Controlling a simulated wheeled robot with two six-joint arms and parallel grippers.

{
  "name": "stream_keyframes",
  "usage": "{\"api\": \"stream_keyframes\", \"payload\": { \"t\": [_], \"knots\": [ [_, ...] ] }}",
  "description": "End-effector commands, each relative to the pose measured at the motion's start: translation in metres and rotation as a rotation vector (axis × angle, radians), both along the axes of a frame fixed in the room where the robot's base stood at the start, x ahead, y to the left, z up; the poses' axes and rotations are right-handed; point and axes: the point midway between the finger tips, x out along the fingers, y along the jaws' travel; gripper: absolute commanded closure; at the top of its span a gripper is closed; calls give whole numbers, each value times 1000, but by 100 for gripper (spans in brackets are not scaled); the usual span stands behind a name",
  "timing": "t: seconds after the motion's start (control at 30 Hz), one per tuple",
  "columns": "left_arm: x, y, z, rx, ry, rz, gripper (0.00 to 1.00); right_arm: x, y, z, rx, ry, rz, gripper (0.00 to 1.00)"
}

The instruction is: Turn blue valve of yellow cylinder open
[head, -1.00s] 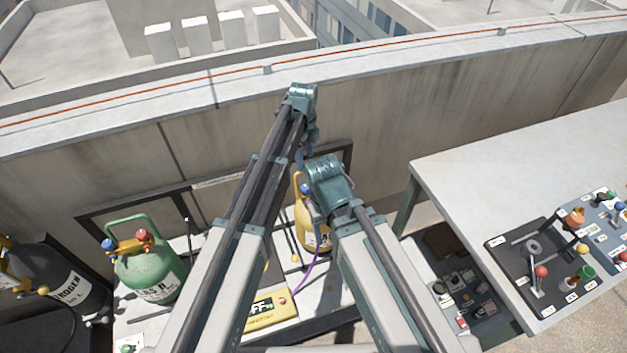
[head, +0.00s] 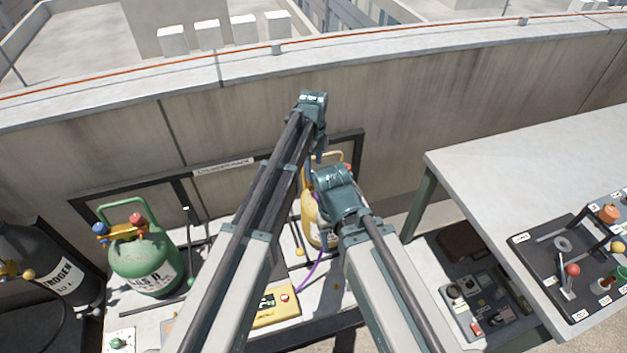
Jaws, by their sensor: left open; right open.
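The yellow cylinder (head: 311,222) stands upright on the low bench behind my two arms. Its yellow handle (head: 336,153) shows above my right wrist, with a little red beside it. I cannot make out its blue valve, which is hidden behind my arms and grippers. My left gripper (head: 317,155) points down at the cylinder's top, just left of the handle; it is open, its fingertips mostly hidden. My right gripper (head: 325,190) is lower, in front of the cylinder's upper part; it is open, its fingers largely covered by the wrist. I cannot tell whether either touches the cylinder.
A green cylinder (head: 146,262) with blue and red knobs stands left on the bench, beside a dark nitrogen cylinder (head: 45,268). A yellow meter (head: 275,308) with a purple hose lies in front. A grey table (head: 500,190) stands right. A concrete wall (head: 420,110) runs behind.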

Motion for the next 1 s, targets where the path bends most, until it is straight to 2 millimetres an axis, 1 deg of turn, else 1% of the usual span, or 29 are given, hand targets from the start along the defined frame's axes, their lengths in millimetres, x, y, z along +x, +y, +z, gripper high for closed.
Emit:
{"api": "stream_keyframes", "payload": {
  "t": [0.03,0.2,0.33,0.6,0.63,0.77,0.8,0.87,0.9,0.97,1.0],
  "knots": [
    [0,0,-14,0,0,0,26,0,0,-14,0,0,0,33],
    [0,0,-33,0,0,0,26,0,0,-33,0,0,0,33],
    [0,0,-38,0,0,0,26,0,0,-38,0,0,0,33],
    [0,0,-37,0,0,0,26,0,0,-37,0,0,0,33],
    [0,0,-37,0,0,0,28,0,0,-37,0,0,0,33],
    [0,0,-37,0,0,0,52,0,0,-37,0,0,0,33],
    [0,0,-37,0,0,0,59,0,0,-37,0,0,0,33],
    [0,0,-37,0,0,0,70,0,0,-37,0,0,0,33],
    [0,0,-37,0,0,0,77,0,0,-37,0,0,0,33],
    [0,0,-37,0,0,0,88,0,0,-37,0,0,0,33],
    [0,0,-37,0,0,0,95,0,0,-37,0,0,0,33]
  ]
}}
